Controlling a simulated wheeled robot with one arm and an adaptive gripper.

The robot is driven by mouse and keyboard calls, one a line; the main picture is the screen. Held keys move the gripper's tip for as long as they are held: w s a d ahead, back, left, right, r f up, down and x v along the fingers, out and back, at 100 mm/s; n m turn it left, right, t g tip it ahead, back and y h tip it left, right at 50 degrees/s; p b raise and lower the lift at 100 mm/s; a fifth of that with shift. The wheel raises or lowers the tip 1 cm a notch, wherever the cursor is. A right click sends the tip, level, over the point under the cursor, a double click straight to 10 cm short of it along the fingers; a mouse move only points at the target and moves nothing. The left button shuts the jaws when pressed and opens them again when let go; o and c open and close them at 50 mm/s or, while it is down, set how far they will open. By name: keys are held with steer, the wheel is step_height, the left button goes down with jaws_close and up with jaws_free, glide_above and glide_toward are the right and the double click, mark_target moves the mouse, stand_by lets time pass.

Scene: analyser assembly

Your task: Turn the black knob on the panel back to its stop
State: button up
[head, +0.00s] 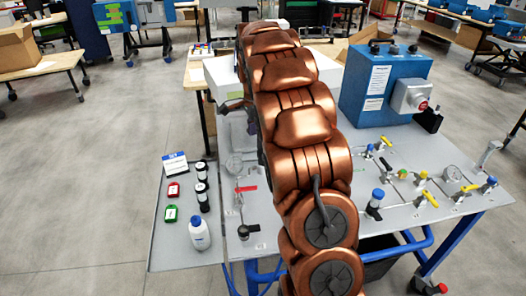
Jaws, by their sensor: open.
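Dark grey parts, apparently my gripper (238,105), show past the left side of my copper arm, in front of a white box. One jaw sticks out to the left; the rest and the fingertips are hidden behind the arm. The grey panel (420,225) carries valves, gauges and fittings. A small black knob (243,232) sits on a fitting at its front left, left of my arm. I cannot tell its turn angle or whether it is the task's knob. Part of the panel's middle is hidden by my arm. No contact between gripper and panel shows.
A blue box (385,88) with black knobs on top stands at the back right. A red-handled valve (246,189) and a gauge (235,165) are left of my arm.

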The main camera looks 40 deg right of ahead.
steer(key=w+d+f+m, duration=0.2)
steer(key=d, duration=0.1)
steer(key=w+d+f+m, duration=0.1)
steer(key=d, duration=0.1)
steer(key=shift+w, duration=0.15)
steer(key=shift+f+p, duration=1.05)
steer(key=shift+f, duration=2.75)
steer(key=c, duration=1.1)
